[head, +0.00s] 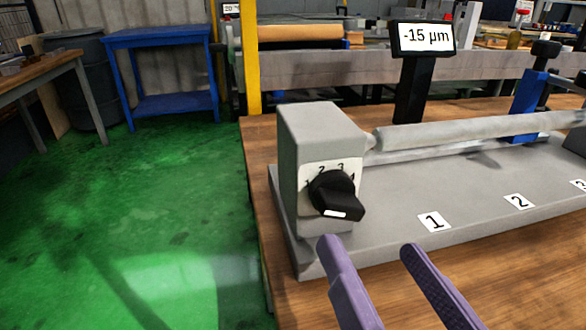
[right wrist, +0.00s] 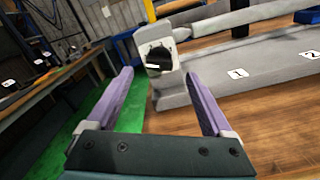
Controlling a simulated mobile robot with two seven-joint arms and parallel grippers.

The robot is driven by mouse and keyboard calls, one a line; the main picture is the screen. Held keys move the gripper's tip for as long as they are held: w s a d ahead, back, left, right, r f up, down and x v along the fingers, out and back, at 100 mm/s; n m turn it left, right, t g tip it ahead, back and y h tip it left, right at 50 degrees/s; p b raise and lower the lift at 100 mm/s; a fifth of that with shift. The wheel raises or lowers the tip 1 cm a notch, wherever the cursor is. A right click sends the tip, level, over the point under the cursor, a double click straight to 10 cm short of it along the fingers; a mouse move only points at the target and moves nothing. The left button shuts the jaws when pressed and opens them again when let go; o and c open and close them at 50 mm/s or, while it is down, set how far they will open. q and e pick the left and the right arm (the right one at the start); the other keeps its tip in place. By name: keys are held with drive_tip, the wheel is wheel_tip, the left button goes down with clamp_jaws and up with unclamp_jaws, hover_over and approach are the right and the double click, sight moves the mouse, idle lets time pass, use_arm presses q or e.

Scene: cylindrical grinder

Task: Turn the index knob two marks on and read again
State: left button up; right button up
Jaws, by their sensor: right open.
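The black index knob (head: 338,196) sits on the front face of the grey headstock (head: 320,133). Its white pointer line faces down and a little right, and marks 1 to 4 show on the white dial above it. The knob also shows in the right wrist view (right wrist: 158,57). The display (head: 423,38) reads -15 µm. My right gripper (head: 375,245) is open and empty, its two purple fingers in front of and below the knob, apart from it. In the right wrist view its fingers (right wrist: 160,85) are spread with the knob between and beyond them. My left gripper is not in view.
A grey cylinder (head: 480,130) runs right from the headstock above the grey base (head: 450,180). Number cards 1 (head: 434,222) and 2 (head: 519,202) lie on the base. A blue stand (head: 528,105) is at the right. The wooden table front (head: 510,265) is clear.

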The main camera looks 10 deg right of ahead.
sight(349, 208)
drive_tip(key=w, duration=0.7)
drive_tip(key=shift+w+a+p, duration=0.1)
drive_tip(key=shift+w+p, duration=0.25)
drive_tip(key=c, duration=1.3)
